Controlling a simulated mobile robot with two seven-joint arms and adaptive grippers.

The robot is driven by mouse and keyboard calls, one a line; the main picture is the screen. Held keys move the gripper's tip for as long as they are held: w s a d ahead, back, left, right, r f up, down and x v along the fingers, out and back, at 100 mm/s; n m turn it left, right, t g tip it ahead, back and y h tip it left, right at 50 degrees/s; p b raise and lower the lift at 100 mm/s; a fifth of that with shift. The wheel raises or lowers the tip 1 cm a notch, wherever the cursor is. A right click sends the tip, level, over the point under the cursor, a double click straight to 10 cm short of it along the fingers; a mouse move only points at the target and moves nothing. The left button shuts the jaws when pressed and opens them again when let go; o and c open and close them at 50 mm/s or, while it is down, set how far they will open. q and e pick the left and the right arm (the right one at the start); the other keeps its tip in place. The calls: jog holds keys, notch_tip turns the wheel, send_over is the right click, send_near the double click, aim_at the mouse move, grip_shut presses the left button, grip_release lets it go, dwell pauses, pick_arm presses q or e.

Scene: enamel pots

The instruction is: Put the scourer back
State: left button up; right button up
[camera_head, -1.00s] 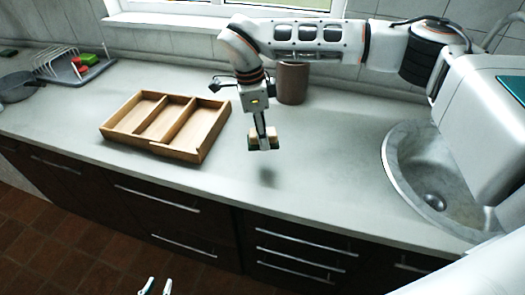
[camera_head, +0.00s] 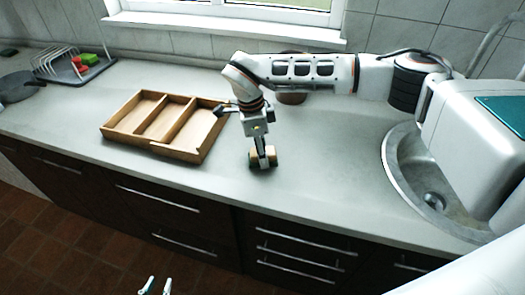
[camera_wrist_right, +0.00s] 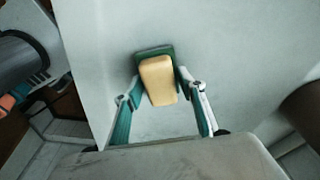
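The scourer (camera_head: 263,159), a small block with a tan layer and a dark green layer, is low over the counter just right of the wooden tray (camera_head: 152,146). My right gripper (camera_head: 261,146), on the arm from the right, points down and is shut on it. In the right wrist view the scourer (camera_wrist_right: 157,82) is between the two fingertips; I cannot tell whether it touches the counter. My left gripper (camera_head: 155,287) shows only its two fingertips at the bottom edge, apart with nothing between them.
The tray has three compartments, which look empty. A brown pot (camera_head: 292,97) stands behind my right arm. A sink (camera_head: 400,187) is on the right. A dish rack (camera_head: 62,66) with red and green items and a dark pan (camera_head: 17,86) are far left. The front middle counter is clear.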

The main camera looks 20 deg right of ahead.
jog(key=o, duration=0.4)
jog(key=r, duration=0.4)
jog(key=a+r, duration=0.1)
jog(key=r, duration=0.7)
jog(key=shift+w+a+r+b, duration=0.1)
jog(key=shift+w+a+b, duration=0.15)
jog(key=shift+a+b, duration=0.15)
